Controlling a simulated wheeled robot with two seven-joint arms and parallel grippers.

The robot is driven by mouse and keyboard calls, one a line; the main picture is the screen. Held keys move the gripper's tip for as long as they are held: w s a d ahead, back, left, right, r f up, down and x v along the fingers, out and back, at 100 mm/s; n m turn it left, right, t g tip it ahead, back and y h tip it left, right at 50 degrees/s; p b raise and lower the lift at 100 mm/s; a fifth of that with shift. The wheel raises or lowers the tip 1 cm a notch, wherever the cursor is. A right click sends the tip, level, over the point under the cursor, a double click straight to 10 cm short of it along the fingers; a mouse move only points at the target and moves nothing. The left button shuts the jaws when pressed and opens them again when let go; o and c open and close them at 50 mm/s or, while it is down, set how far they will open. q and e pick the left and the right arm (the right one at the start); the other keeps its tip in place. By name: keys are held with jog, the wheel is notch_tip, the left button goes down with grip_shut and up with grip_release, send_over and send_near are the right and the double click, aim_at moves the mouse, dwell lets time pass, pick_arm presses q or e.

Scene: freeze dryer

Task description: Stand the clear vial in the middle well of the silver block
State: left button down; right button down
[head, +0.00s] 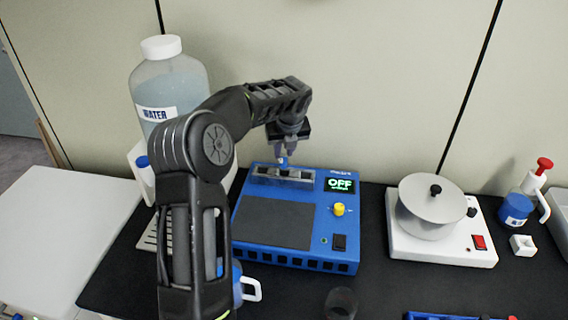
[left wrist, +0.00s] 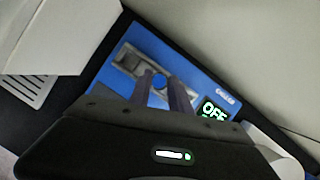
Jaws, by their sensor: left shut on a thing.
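The silver block (head: 262,172) is set into the back of the blue machine and also shows in the left wrist view (left wrist: 130,60). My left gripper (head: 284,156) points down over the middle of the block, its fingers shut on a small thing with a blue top. I take this to be the clear vial (head: 283,162); its blue top shows between the fingers in the left wrist view (left wrist: 159,81). Its clear body is hard to make out, and I cannot tell whether its foot is inside the middle well. My right gripper is not in view.
The blue machine (head: 273,226) has a lit OFF display (head: 340,185) and a yellow knob (head: 339,209). A water bottle (head: 168,85) stands at the left. A white device with a grey disc (head: 431,205) stands at the right. A dark cup (head: 341,303) is in front.

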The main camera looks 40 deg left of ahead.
aim_at(285, 160)
pick_arm(q)
jog(key=shift+f+p, duration=0.35)
jog(key=shift+f, duration=2.15)
jog(key=shift+f, duration=0.1)
jog(key=c, duration=1.2)
grip_release()
jog(key=b+v, duration=0.1)
jog(key=v, duration=1.1)
jog(key=shift+b, duration=0.3)
